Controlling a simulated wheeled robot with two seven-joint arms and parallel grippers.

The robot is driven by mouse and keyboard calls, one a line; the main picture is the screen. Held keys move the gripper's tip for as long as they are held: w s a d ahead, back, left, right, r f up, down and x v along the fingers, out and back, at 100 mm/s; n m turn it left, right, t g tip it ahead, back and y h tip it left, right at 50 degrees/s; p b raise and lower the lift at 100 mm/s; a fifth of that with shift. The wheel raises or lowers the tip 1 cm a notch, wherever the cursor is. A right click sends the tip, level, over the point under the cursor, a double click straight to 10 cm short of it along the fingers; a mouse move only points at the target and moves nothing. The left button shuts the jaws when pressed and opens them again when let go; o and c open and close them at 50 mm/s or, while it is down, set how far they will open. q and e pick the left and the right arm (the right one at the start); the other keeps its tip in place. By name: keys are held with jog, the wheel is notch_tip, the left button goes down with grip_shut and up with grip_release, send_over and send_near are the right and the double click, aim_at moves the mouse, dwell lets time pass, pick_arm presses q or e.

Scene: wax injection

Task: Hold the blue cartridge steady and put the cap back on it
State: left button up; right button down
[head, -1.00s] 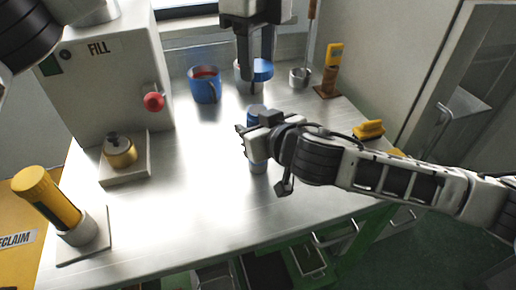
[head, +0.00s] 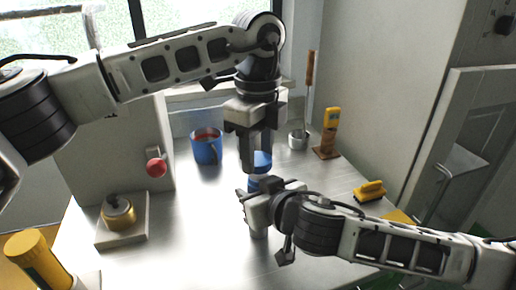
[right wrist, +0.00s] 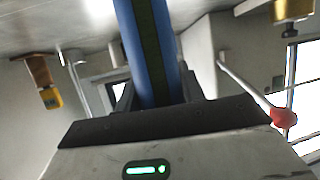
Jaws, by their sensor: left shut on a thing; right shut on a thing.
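In the right wrist view the cartridge (right wrist: 150,50) runs between the fingers as a blue body with a dark strip. My left gripper (head: 257,162) points down from above and is shut on the blue cap (head: 262,159). The cap is directly above the cartridge's top in the head view. I cannot tell whether the two touch.
A blue mug (head: 206,149) stands behind to the left, near the red knob (head: 156,167) of the fill machine.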

pick_arm(q)
jog(key=shift+f, duration=0.9)
jog(key=shift+f, duration=0.55)
jog(key=m, duration=0.5)
jog(key=shift+m, duration=0.3)
jog(key=m, duration=0.4)
jog(key=o, duration=0.9)
jog(key=shift+o, duration=0.2)
